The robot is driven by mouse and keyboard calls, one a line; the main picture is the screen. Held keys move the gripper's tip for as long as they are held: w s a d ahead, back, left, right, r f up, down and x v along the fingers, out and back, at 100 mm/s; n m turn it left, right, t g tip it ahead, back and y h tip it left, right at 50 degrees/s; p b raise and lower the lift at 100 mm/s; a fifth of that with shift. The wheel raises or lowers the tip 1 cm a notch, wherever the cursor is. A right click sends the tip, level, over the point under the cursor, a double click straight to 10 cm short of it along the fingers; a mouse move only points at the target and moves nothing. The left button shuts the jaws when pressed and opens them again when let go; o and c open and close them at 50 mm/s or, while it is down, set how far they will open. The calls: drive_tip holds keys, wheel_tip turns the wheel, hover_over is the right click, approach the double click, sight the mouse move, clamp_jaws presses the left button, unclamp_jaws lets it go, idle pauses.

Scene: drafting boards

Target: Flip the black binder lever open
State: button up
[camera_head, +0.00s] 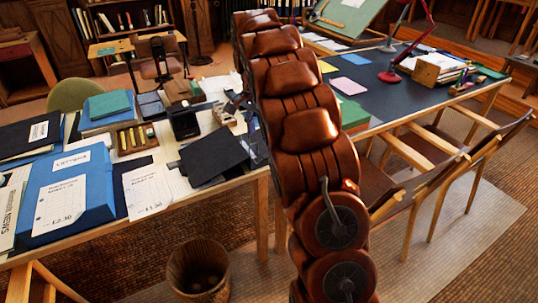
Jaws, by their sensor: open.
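A black binder (213,154) lies on the near desk, left of my arm, its dark cover facing up and slightly tilted. I cannot make out its lever. Another black folder or binder (28,137) with a white label lies at the far left of the desk. My brown segmented arm rises through the middle of the view. My gripper (252,148) seems to be the dark parts at the arm's left edge, just right of the black binder. It is mostly hidden behind the arm and looks open. I cannot tell whether it touches the binder.
The near desk (190,203) is crowded with a blue box file (95,197), papers, a wooden tray (135,138) and a black device (184,121). A waste bin (198,271) stands before it. Chairs (448,167) and a dark table with a red lamp (392,76) are at right.

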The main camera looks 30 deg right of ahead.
drive_tip(key=w+d+f+m, duration=0.1)
drive_tip(key=w+d+f, duration=0.1)
drive_tip(key=d+f, duration=0.1)
drive_tip(key=w+d+f+m+b, duration=0.1)
drive_tip(key=w+d+f+m, duration=0.1)
drive_tip(key=w+d+f, duration=0.1)
drive_tip(key=w+d+f+m+b, duration=0.1)
drive_tip(key=w+d+f, duration=0.2)
drive_tip(key=f, duration=0.1)
drive_tip(key=shift+m+t, duration=0.3)
drive_tip(key=shift+f, duration=3.95)
drive_tip(key=shift+w, duration=0.1)
clamp_jaws()
